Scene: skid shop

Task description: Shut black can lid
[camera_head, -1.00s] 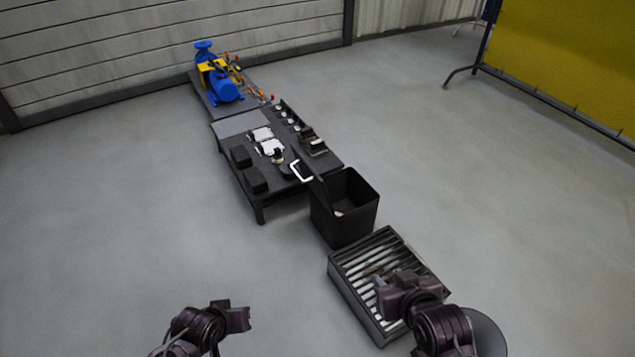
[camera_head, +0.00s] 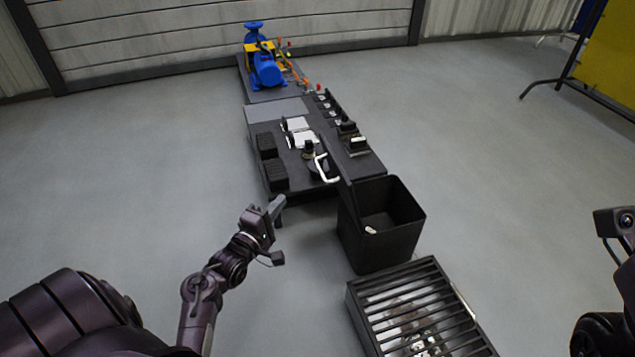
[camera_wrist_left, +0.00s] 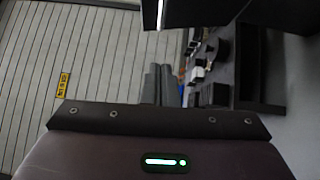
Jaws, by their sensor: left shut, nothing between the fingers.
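The black can (camera_head: 380,245) stands open on the floor right of centre in the head view, with a small pale item inside. Its dark lid (camera_head: 340,175) is raised at the can's left rear side, seen nearly edge-on, with a white handle (camera_head: 322,170) on the side facing left. My left gripper (camera_head: 277,210) is shut and empty, left of the can and apart from the lid and handle. My right gripper (camera_head: 614,224) is at the right edge, partly cut off; its fingers are unclear. In the left wrist view, a dark shape at the top cannot be identified surely.
A low black table (camera_head: 262,120) with blocks, white pieces and tools stands behind the can. A blue pump (camera_head: 267,70) is beyond it. A slatted metal box (camera_head: 360,318) sits in front of the can. Floor to the left is clear. A yellow screen (camera_head: 612,60) stands far right.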

